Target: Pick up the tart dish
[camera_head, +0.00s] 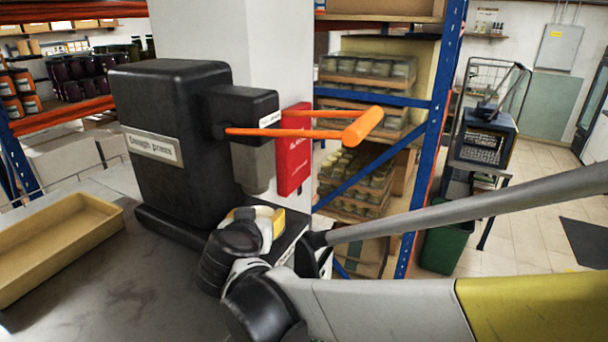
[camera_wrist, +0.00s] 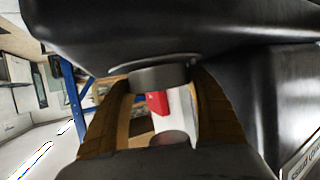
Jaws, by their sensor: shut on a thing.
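My gripper (camera_head: 258,217) is low in front of the dough press, just below the press's grey ram (camera_head: 258,168). In the wrist view its two yellow-brown fingers (camera_wrist: 162,85) stand on either side of a low, round, dark grey thing with a paler rim, which looks like the tart dish (camera_wrist: 158,79). The fingers are shut on it. In the head view my gripper and wrist hide most or all of the dish. I cannot tell whether the dish touches the press base.
The black dough press (camera_head: 170,130) stands close, with an orange handle (camera_head: 362,126) reaching right above my arm. A red box (camera_head: 294,150) is behind it. A tan tray (camera_head: 60,240) lies left on the grey counter (camera_head: 110,285). Blue shelf posts (camera_head: 435,130) stand behind.

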